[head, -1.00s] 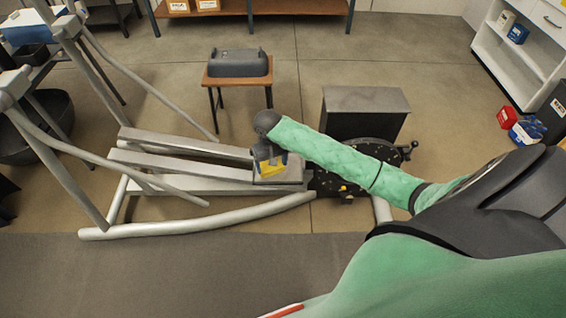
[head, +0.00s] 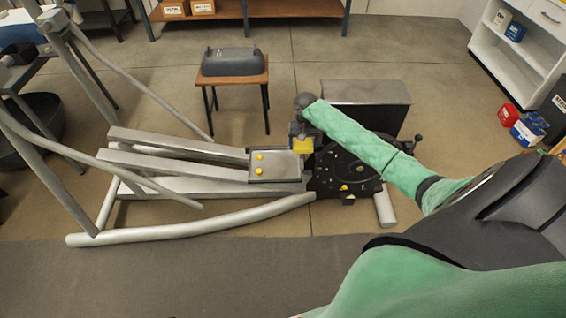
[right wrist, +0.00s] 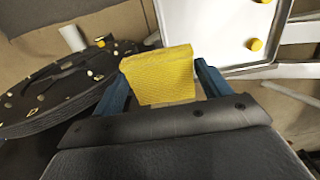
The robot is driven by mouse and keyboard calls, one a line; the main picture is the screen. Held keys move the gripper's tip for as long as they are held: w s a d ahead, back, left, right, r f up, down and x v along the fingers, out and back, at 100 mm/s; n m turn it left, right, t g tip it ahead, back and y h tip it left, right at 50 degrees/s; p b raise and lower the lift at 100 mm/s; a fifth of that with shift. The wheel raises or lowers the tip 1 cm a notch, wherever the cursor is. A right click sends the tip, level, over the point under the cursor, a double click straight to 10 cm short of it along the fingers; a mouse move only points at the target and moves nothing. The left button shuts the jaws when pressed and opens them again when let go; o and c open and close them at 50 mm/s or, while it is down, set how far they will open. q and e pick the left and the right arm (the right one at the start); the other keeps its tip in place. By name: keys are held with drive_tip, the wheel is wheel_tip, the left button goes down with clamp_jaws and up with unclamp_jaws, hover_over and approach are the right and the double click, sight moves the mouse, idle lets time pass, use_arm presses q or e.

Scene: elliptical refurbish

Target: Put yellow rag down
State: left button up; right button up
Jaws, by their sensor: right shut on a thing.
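The yellow rag (head: 302,147) hangs below my right gripper (head: 303,130) in the head view. In the right wrist view the rag (right wrist: 158,78) is a folded, ribbed yellow block between the two blue fingers, and my right gripper (right wrist: 165,88) is shut on it. It is held over the elliptical machine, between the silver plate (head: 285,174) with yellow knobs and the dark flywheel disc (head: 330,175). How far the rag is above the machine is hard to tell. My left gripper is in neither current view.
The elliptical's silver rails (head: 190,170) and slanted bars stand at the left. Behind are a small wooden table (head: 225,81) with a grey cover (head: 232,64) and a dark grey box (head: 365,93). A white shelf (head: 520,70) is at far right. Floor between is clear.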

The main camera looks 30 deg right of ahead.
drive_tip(key=p, duration=0.1)
hover_over(283, 167)
wheel_tip(283, 167, down, 5)
drive_tip(key=shift+d+r, duration=0.1)
wheel_tip(283, 167, down, 3)
drive_tip(key=shift+f+p, duration=0.2)
drive_tip(key=shift+p, duration=0.1)
use_arm(q)
drive_tip(key=a+r, duration=0.1)
drive_tip(key=s+a+r, duration=0.1)
drive_tip(key=shift+a+r+g+y, duration=0.2)
drive_tip(key=shift+r+g+y, duration=0.1)
drive_tip(key=shift+r+y, duration=0.1)
use_arm(e)
drive_tip(key=shift+f, duration=0.3)
drive_tip(key=shift+f, duration=0.1)
drive_tip(key=o, duration=1)
drive_tip(key=shift+c, duration=0.2)
